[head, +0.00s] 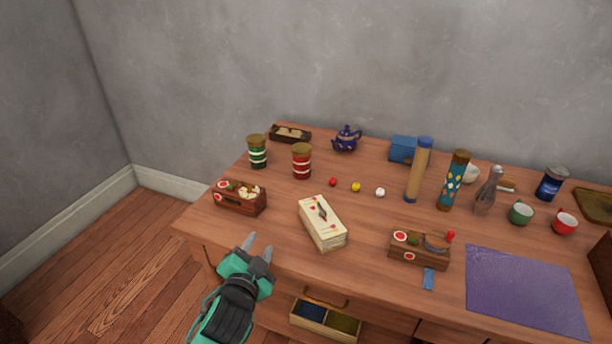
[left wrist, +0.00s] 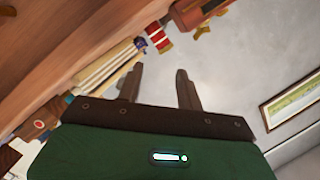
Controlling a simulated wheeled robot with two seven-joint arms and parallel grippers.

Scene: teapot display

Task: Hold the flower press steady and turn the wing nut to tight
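A cream flower press (head: 323,226) with small red designs lies on the wooden table near its front edge, left of the middle. A small dark piece, which looks like the wing nut (head: 322,211), sits on its top; how tight it is cannot be told. My left gripper (head: 259,248) is open and empty, at the table's front edge, left of the press and apart from it. In the left wrist view its two fingers (left wrist: 160,88) are spread, with the press (left wrist: 105,68) beyond them to the left. My right gripper is not in view.
A wooden box (head: 240,200) stands left of the press and a decorated wooden block (head: 419,252) right of it. Small balls (head: 356,187), jars (head: 302,165) and tall tubes (head: 418,175) stand behind. A purple mat (head: 525,290) lies at front right. A drawer (head: 325,318) is open below.

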